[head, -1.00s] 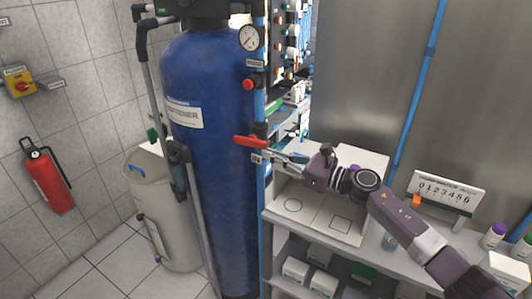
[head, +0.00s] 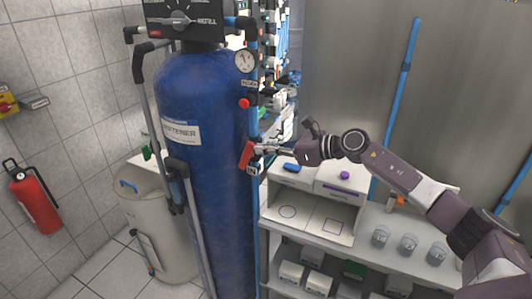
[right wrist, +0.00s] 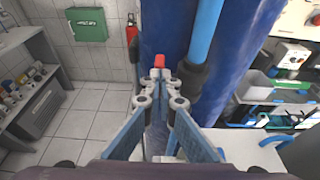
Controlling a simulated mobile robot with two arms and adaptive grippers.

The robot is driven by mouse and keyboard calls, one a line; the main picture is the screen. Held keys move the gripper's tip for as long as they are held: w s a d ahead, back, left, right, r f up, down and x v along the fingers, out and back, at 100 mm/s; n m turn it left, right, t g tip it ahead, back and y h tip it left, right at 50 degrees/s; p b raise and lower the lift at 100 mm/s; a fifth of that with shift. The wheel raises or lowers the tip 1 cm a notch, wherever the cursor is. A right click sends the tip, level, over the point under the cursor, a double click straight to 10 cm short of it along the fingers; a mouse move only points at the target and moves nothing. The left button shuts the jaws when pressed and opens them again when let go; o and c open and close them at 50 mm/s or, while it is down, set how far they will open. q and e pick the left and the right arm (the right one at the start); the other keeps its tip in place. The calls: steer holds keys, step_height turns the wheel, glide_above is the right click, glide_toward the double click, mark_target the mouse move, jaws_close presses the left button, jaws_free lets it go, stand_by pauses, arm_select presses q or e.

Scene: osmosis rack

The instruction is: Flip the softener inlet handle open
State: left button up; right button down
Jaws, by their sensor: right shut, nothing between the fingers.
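The red softener inlet handle (head: 247,154) sits on the blue vertical pipe (head: 254,200) at the right side of the blue softener tank (head: 205,115). The handle stands steeply tilted, close to in line with the pipe. My right gripper (head: 262,149) reaches in from the right with its fingertips at the handle; I cannot tell whether they touch it. In the right wrist view the right gripper (right wrist: 160,82) is shut and empty, and the red handle (right wrist: 160,61) shows end-on just beyond the fingertips. My left gripper is out of view.
A pressure gauge (head: 245,62) and a red knob (head: 244,103) are on the pipe above the handle. A shelf unit (head: 300,238) with boxes and beakers stands at the right. A beige brine tank (head: 160,235) and a fire extinguisher (head: 35,197) are at the left.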

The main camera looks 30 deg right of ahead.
mark_target(249, 141)
steer(key=shift+w+a+r+b, duration=0.35)
steer(key=shift+w+a+r, duration=0.25)
steer(key=shift+r, duration=0.15)
steer(key=shift+w+a+r, duration=0.15)
steer(key=shift+w+r, duration=0.15)
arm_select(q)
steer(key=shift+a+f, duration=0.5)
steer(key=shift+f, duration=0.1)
arm_select(e)
steer(key=shift+r, duration=0.1)
steer(key=shift+w+a+r, duration=0.1)
steer(key=shift+r, duration=0.1)
